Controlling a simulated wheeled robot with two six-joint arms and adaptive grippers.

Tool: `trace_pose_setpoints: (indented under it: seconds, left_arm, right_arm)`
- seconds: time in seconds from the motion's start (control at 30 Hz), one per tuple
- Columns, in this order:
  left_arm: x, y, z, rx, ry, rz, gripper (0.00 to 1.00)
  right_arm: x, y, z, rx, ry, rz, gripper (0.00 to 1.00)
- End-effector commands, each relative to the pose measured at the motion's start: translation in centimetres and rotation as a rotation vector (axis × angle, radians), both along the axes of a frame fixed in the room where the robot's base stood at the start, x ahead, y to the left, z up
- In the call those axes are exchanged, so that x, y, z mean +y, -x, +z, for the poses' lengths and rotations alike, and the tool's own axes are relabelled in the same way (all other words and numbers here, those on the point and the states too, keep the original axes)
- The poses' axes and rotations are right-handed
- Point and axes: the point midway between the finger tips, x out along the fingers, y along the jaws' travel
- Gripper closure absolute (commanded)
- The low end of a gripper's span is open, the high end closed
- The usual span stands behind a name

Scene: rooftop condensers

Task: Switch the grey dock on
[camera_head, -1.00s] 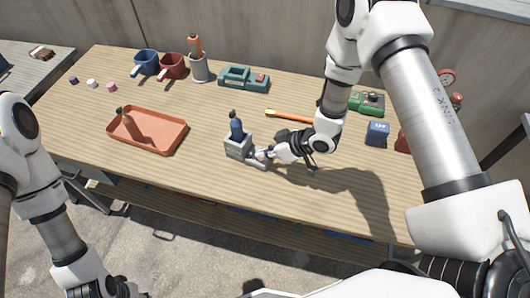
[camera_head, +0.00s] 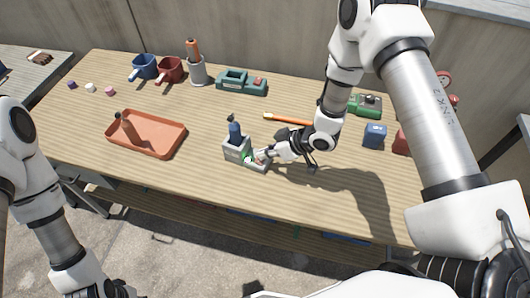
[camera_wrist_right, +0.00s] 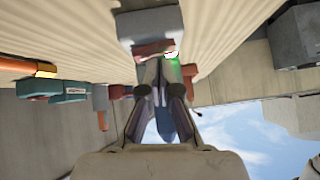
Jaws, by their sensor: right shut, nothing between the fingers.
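The grey dock (camera_head: 234,153) stands near the middle of the wooden table, with a blue, dark-topped tool (camera_head: 235,132) upright in it. A green light glows on the dock's low front part, beside my fingertips. In the right wrist view the dock (camera_wrist_right: 150,24) is at the top, with a red part and the green glow at the fingertips. My right gripper (camera_head: 261,157) is shut and empty, its tips at the dock's low part; contact is hard to tell. It also shows in the right wrist view (camera_wrist_right: 161,72). My left arm is at the lower left, its gripper out of frame.
An orange tray (camera_head: 165,148) with a brown bottle-like item lies left of the dock. A blue block (camera_head: 375,135) is right. The table's front is clear.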

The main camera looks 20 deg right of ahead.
Motion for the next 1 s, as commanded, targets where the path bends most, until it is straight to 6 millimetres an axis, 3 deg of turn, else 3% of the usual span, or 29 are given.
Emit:
trace_pose_setpoints:
  seconds: [0.23, 0.33, 0.63, 1.0]
  left_arm:
    - [0.0, 0.0, 4.1, 0.0, 0.0, 0.0, 0.64]
    - [0.0, -0.1, 2.3, -0.001, 0.0, 0.0, 0.64]
    - [0.0, 0.0, 1.5, 0.0, 0.0, 0.0, 0.64]
    - [0.0, 0.0, 1.5, 0.0, 0.0, 0.0, 0.64]
  right_arm:
    - [0.7, 0.0, 4.8, -0.001, 0.001, -0.003, 1.0]
    - [-0.4, 1.2, 5.4, -0.001, -0.003, -0.01, 1.0]
    - [-3.2, 4.8, 10.0, -0.002, -0.003, -0.008, 1.0]
    - [-3.7, 5.6, 10.9, 0.0, 0.0, -0.003, 1.0]
